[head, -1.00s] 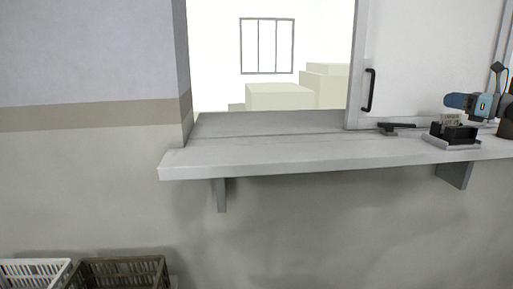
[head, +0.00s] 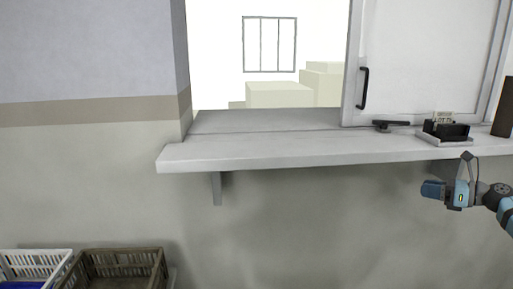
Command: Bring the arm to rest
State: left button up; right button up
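My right arm comes in from the right edge in the head view, below the front edge of the shelf. My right gripper (head: 434,190) is at its left end, pointing left, in front of the wall and clear of the shelf. It is small in the picture, and I cannot make out whether its fingers are apart or holding anything. My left gripper is not in view.
A grey shelf (head: 300,150) runs under a window opening. On its right are a black holder with cards (head: 446,129), a dark flat device (head: 390,125) and a brown object (head: 503,110). A white panel has a black handle (head: 362,88). White (head: 30,262) and brown (head: 120,262) crates stand lower left.

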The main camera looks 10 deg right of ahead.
jog(key=s+a+f+g, duration=0.1)
jog(key=s+a+f, duration=0.2)
jog(key=s+f, duration=0.4)
jog(key=w+d+r+m+t+h, duration=0.5)
jog(key=d+m+t+h, duration=0.3)
jog(key=m, duration=1)
jog(key=d+f+m+g+h, duration=0.35)
jog(key=d+m+h, duration=0.55)
jog(key=m, duration=0.9)
jog(key=s+a+f+g+y, duration=0.1)
jog(key=s+a+f+y, duration=0.15)
jog(key=a+f, duration=0.65)
jog(key=s+a+f+y, duration=0.1)
jog(key=s+a+f, duration=0.3)
jog(key=a+f, duration=0.55)
jog(key=s+a+f+m+g+y, duration=0.1)
jog(key=s+a+f+g+y, duration=0.15)
jog(key=s+a+f, duration=1.2)
jog(key=s+a+m+y, duration=0.3)
jog(key=s+a, duration=1)
jog(key=a, duration=0.5)
notch_tip(320, 180, up, 9)
jog(key=p, duration=0.9)
jog(key=shift+s+g, duration=0.15)
jog(key=shift+g, duration=0.15)
